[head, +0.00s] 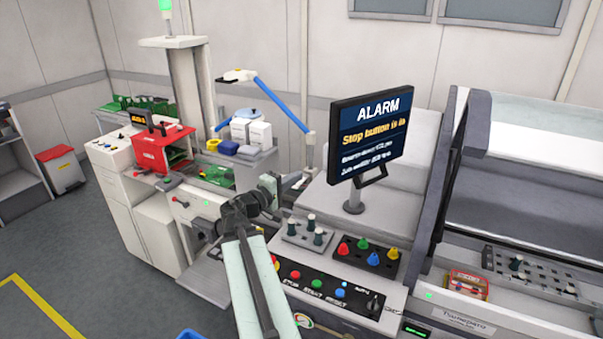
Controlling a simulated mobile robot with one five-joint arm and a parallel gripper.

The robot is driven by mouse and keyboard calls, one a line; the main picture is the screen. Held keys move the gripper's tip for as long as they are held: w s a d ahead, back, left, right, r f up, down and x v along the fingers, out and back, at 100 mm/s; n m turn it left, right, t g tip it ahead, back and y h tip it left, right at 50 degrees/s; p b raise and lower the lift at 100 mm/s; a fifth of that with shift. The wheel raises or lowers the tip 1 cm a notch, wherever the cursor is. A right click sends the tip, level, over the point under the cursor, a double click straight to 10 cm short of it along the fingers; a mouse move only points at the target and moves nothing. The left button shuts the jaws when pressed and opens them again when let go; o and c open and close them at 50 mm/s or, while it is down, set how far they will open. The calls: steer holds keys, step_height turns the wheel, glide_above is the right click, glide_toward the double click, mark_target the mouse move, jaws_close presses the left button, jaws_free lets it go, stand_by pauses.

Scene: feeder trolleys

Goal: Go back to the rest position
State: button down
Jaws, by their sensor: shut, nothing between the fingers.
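My gripper (270,187) is at the end of my arm, which reaches up from the bottom middle of the head view. It is small and dark here, shut and empty. It is raised above the machine's front, left of the alarm screen and beyond the button panel (322,285). The fingertips are hard to make out against the machine behind.
The screen (371,130) reads ALARM, "Stop button is in". Coloured knobs (363,245) and dark-topped pegs (311,226) stand near my arm. A red box (160,148) sits on the left machine. Open floor (90,250) lies left, with a yellow line.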

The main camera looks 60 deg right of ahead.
steer(key=shift+a, duration=0.15)
steer(key=w+a+f+n+t+y+b, duration=0.1)
steer(key=w+a+f+t+y, duration=0.3)
steer(key=w+a, duration=0.65)
steer(key=w+a+f+n+t+b, duration=0.1)
steer(key=w+a+f+n+t, duration=0.1)
steer(key=w+a+f, duration=0.65)
steer(key=w+a+f+y, duration=0.1)
steer(key=a+f+y, duration=0.25)
steer(key=a, duration=0.75)
steer(key=w+a+f+y, duration=0.25)
steer(key=a+f, duration=0.25)
steer(key=a, duration=0.6)
steer(key=s+a+f+g+y, duration=0.1)
steer(key=s+a+f+y, duration=0.1)
steer(key=a, duration=0.6)
steer(key=s+a+f+g+y, duration=0.1)
steer(key=s+a+f+y, duration=0.2)
steer(key=a, duration=0.5)
steer(key=s+y, duration=0.1)
steer(key=y, duration=0.1)
steer(key=shift+s+m+g+y, duration=0.2)
steer(key=shift+m+g+y, duration=0.1)
steer(key=shift+m, duration=0.1)
steer(key=shift+f, duration=0.1)
